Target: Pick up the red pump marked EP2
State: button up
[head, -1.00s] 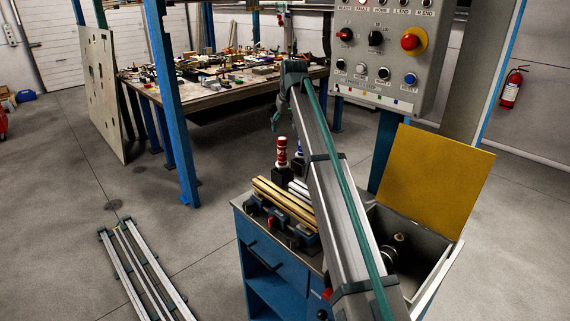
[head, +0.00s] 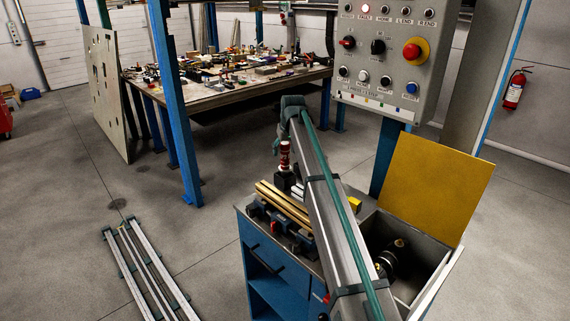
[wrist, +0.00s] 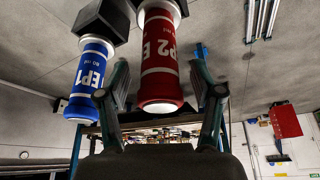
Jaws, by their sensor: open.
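The red pump (head: 285,158), with white bands, stands upright on a dark block at the back of the blue cabinet's top. In the wrist view the red pump (wrist: 161,62) shows large, with "P2" and part of an E readable. My gripper (wrist: 159,85) is open, one finger on each side of the red pump; I cannot tell whether either touches it. In the head view my gripper (head: 277,146) is beside the red pump's upper part. A blue pump marked EP1 (wrist: 91,80) stands close by, outside the left finger. My arm hides it in the head view.
Brass-coloured bars (head: 283,205) lie in front of the pumps on the cabinet (head: 268,265). An open grey bin (head: 428,255) with a yellow lid (head: 438,188) is at right, holding dark parts. A control panel (head: 388,55) hangs above.

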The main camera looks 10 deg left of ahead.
grip_shut()
jog(key=shift+r, duration=0.15)
dwell(0.4)
